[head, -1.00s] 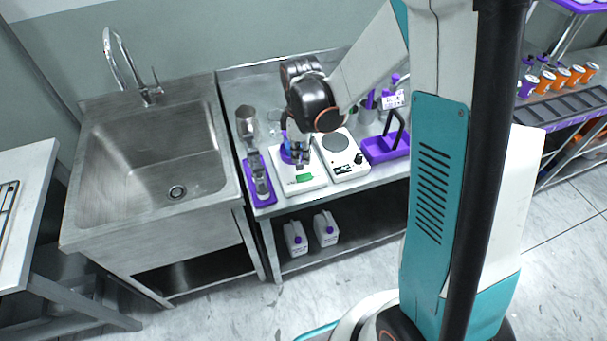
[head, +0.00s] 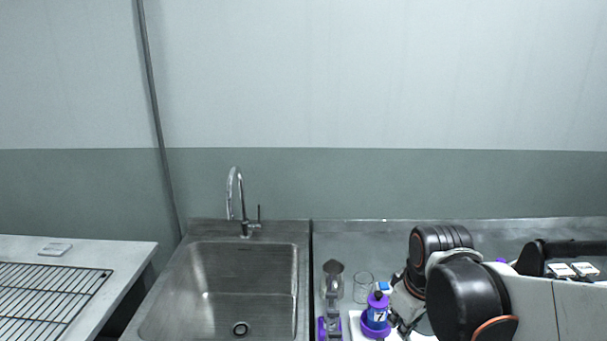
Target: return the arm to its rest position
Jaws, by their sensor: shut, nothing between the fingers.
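My gripper (head: 398,322) is at the lower right of the head view, over the steel counter (head: 350,237) and just right of a purple-and-blue bottle marked 7 (head: 378,312). It is shut and holds nothing. The fingertips are partly cut off by the bottom edge and hard to make out. My arm reaches in from the right, with its black wrist joints in front of the counter. The bottle stands in a purple holder on a white device (head: 357,326). I cannot tell whether the gripper touches the bottle.
A table with a wire rack (head: 50,300) is at far left. White labelled items (head: 573,269) sit behind my arm.

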